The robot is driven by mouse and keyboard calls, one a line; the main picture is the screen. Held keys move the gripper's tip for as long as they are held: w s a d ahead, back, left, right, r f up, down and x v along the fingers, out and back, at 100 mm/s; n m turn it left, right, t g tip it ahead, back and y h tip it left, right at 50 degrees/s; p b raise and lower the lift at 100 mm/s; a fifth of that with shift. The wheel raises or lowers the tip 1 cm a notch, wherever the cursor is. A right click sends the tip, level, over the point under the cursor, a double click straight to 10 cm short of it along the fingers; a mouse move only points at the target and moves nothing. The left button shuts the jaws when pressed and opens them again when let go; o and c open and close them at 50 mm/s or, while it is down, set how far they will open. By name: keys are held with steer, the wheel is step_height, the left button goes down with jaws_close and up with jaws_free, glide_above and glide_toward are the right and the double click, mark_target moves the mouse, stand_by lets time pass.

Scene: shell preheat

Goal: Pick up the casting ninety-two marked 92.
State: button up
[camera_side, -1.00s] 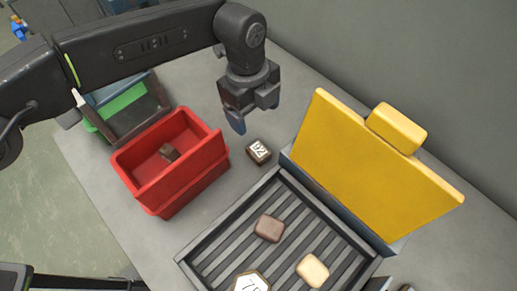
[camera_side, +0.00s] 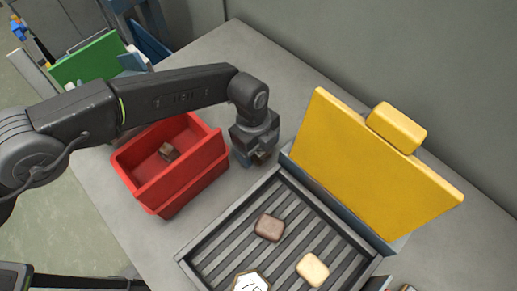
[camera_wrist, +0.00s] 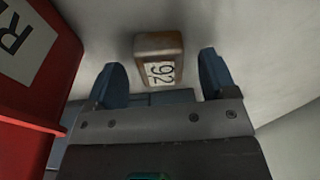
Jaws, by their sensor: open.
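The casting ninety-two (camera_wrist: 160,60) is a small brown block with a white label reading 92. In the wrist view it lies on the grey table between the two blue fingers of my gripper (camera_wrist: 161,78), which are apart, with a gap on each side of it. In the side view my gripper (camera_side: 253,160) is low over the table between the red bin and the grill tray. It hides most of the casting there; only a small brown part (camera_side: 262,155) shows by the fingers.
The red bin (camera_side: 190,185) stands left of my gripper with a small brown block (camera_side: 168,152) inside. The ridged tray (camera_side: 215,240) holds a brown block (camera_side: 269,228), a cream block (camera_side: 312,270) and a white marked piece (camera_side: 250,283). A raised yellow lid (camera_side: 375,165) stands close on the right.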

steer(key=shift+f, duration=0.1)
steer(key=shift+c, duration=0.3)
steer(key=c, duration=1)
steer(key=shift+c, duration=0.3)
